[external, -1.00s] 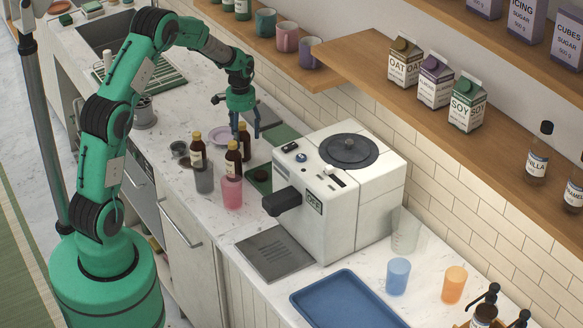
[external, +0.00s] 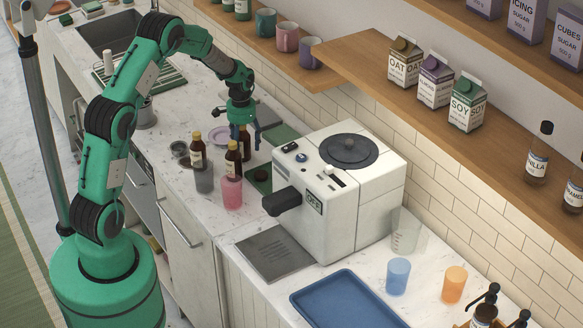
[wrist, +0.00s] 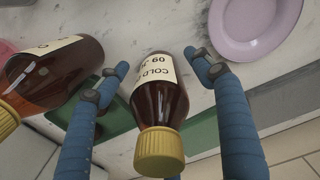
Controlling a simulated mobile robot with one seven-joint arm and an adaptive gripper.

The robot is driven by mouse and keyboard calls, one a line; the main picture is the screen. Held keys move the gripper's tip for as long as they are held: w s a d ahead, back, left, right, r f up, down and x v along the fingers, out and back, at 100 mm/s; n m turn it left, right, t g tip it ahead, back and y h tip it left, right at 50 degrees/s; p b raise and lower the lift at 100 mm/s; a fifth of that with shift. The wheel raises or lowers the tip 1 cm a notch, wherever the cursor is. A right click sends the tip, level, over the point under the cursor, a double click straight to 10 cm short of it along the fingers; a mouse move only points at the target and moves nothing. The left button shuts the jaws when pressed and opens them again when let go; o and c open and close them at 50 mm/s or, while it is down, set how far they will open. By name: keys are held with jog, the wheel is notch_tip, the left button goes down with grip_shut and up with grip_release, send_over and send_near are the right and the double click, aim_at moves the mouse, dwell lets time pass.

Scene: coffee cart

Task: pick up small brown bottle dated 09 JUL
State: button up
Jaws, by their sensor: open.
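The small brown bottle with a yellow cap (wrist: 160,95) lies between my two fingers in the wrist view. Its white label reads "COLD" and "09 J", the rest being cut off by the curve. It also shows in the external view (external: 245,141), partly hidden by my gripper and another bottle. My gripper (wrist: 156,60) is open, with one blue finger on each side of this bottle and gaps visible in the wrist view. It also shows over the bottle in the external view (external: 246,138). A second brown bottle (wrist: 55,75) lies left of my left finger.
Two other brown bottles, one left (external: 197,150) and one in front (external: 233,160), stand close by, with a pink cup (external: 232,194) and a grey cup (external: 204,180). A lilac plate (wrist: 255,28) is near. The white coffee machine (external: 330,210) stands to the right.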

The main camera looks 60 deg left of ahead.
jog(key=shift+c, duration=0.3)
jog(key=c, duration=1.6)
jog(key=shift+r, duration=0.1)
jog(key=shift+r+p, duration=0.55)
jog(key=shift+r, duration=4.45)
